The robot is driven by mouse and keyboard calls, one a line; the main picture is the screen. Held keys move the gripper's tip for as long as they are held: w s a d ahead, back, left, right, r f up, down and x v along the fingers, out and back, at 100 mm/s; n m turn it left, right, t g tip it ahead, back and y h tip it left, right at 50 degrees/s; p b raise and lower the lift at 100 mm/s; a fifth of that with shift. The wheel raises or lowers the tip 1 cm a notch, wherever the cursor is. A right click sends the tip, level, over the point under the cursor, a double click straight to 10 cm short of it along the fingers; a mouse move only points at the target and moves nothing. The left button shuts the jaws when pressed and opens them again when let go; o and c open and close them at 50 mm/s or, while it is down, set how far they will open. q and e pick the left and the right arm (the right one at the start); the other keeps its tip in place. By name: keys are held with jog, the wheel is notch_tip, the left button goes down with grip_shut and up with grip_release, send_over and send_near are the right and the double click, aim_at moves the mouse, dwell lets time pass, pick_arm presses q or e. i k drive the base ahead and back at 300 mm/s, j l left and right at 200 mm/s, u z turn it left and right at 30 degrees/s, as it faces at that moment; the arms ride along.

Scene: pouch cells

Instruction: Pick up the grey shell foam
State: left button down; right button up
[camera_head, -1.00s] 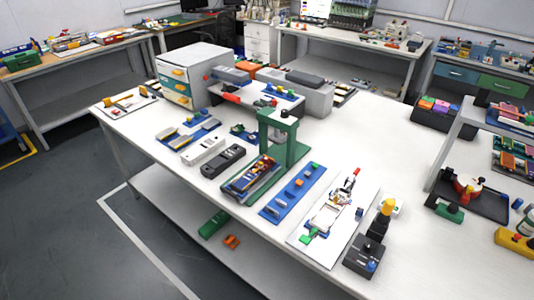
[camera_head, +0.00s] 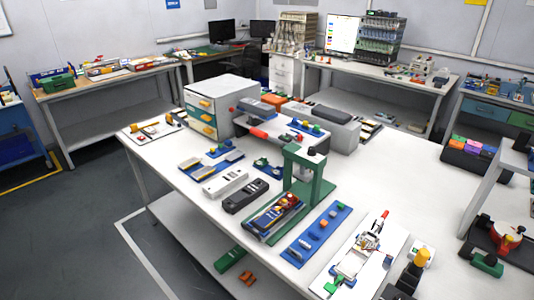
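A white table (camera_head: 385,170) holds several grey pieces, and I cannot tell for sure which is the grey shell foam. A dark grey long shell (camera_head: 245,196) lies near the table's front edge. A light grey long shell (camera_head: 225,182) lies beside it on the left. Small flat grey pieces (camera_head: 210,162) lie on a blue mat (camera_head: 226,166) behind them. Neither of my grippers is in view.
A green press frame (camera_head: 322,190) stands right of the shells, over a tray with coloured parts. A blue strip mat (camera_head: 316,237) and a white board (camera_head: 348,262) lie further right. A white drawer box (camera_head: 215,105) and a grey machine (camera_head: 325,127) stand behind.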

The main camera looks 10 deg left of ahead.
aim_at(234, 156)
jog(key=i+j+z, duration=0.25)
jog(key=j, duration=0.25)
jog(key=j+z, duration=0.25)
jog(key=j, duration=0.3)
jog(key=i+j+z, duration=0.1)
jog(key=j+z, duration=0.15)
jog(key=j, duration=0.3)
